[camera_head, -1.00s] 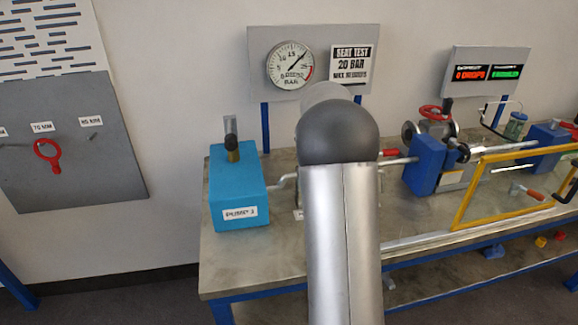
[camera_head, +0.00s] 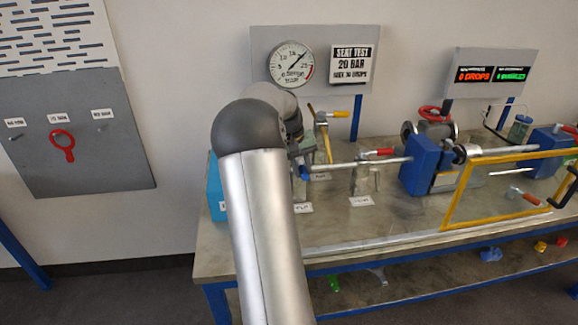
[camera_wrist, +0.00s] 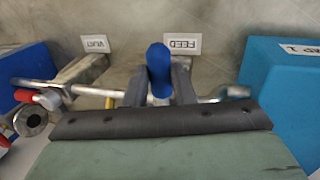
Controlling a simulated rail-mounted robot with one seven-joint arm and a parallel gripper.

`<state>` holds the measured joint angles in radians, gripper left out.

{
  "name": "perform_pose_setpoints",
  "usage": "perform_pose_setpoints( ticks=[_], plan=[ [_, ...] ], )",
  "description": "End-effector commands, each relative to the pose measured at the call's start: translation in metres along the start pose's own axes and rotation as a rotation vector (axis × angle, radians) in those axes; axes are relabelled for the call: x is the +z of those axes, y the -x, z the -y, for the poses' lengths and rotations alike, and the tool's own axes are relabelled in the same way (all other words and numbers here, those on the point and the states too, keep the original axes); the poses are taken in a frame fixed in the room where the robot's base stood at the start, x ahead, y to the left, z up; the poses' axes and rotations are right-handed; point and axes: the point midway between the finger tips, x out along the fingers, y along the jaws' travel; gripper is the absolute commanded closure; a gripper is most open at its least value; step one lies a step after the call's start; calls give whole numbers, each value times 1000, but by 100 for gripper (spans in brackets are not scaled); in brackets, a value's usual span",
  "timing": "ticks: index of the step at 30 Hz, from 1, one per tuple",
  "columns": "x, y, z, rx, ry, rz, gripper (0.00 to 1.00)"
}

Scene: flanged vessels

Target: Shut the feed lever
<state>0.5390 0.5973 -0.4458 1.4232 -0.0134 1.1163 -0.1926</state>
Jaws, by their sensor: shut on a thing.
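The feed lever's blue handle (camera_wrist: 159,70) stands between the two dark fingers of my gripper (camera_wrist: 162,80) in the wrist view. The fingers are shut on it. The FEED label (camera_wrist: 182,43) lies on the bench just beyond. In the head view the blue handle (camera_head: 304,173) is a small patch beside my wrist, on the pipe line near the turquoise box (camera_head: 215,190). My arm hides most of that box and the valve body. The lever's exact angle is hard to tell.
The vent lever has a red grip (camera_head: 378,152) and stands right of the feed. A yellow-handled lever (camera_head: 326,140) rises behind the pipe. A blue block (camera_head: 425,165) and a yellow frame (camera_head: 455,200) are farther right. A pressure gauge (camera_head: 291,64) hangs behind.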

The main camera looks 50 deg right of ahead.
Motion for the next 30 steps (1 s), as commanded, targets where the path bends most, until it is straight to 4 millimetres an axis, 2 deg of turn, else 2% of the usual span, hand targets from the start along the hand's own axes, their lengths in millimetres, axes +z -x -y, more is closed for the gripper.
perform_pose_setpoints(
  ticks=[6, 16, 17, 19, 30],
  plan=[
    [1, -1, -6, -1, -40, 8, 100],
    [1, -1, -6, -2, -43, 8, 100],
    [1, -1, -6, -2, -43, 8, 74],
    [1, -1, -6, -2, -42, 8, 55],
    [1, 3, -6, -1, -40, 8, 55]
  ],
)
